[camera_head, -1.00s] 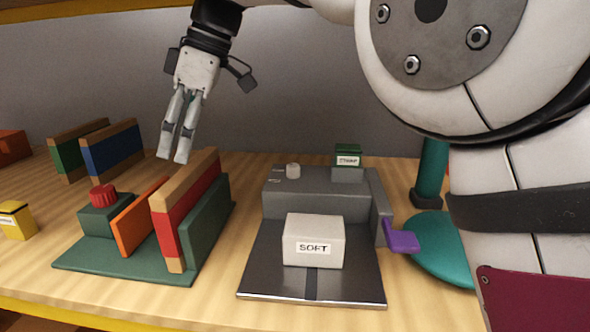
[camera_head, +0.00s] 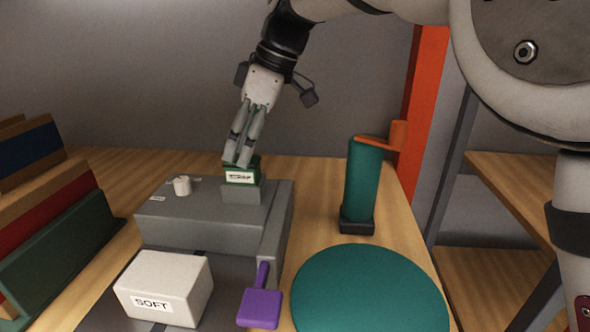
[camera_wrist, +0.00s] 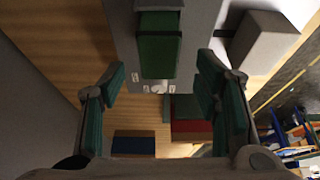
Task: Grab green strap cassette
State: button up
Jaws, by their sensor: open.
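The green strap cassette (camera_head: 241,171) is a small block with a white label. It sits in a grey holder (camera_head: 241,191) on top of the grey machine (camera_head: 200,222). In the wrist view the green cassette (camera_wrist: 158,46) shows at upper middle, forward of the space between the finger pads. My gripper (camera_head: 237,161) points down with its fingertips at the cassette's top in the head view. I cannot tell whether they touch it. The wrist view shows my gripper (camera_wrist: 162,82) open, its pads apart with nothing between them.
A white SOFT block (camera_head: 165,288) and a purple lever (camera_head: 261,303) are at the machine's front. A teal disc (camera_head: 370,290) and a teal cylinder (camera_head: 363,185) with an orange arm stand to the right. Upright panels (camera_head: 60,245) stand at left.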

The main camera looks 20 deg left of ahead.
aim_at(244, 178)
jog(key=x, duration=0.2)
jog(key=b+x, duration=0.1)
jog(key=shift+w+d+f, duration=0.1)
jog(key=shift+w+f, duration=0.05)
jog(key=shift+f, duration=0.3)
jog(key=shift+r, duration=0.1)
jog(key=c, duration=1.3)
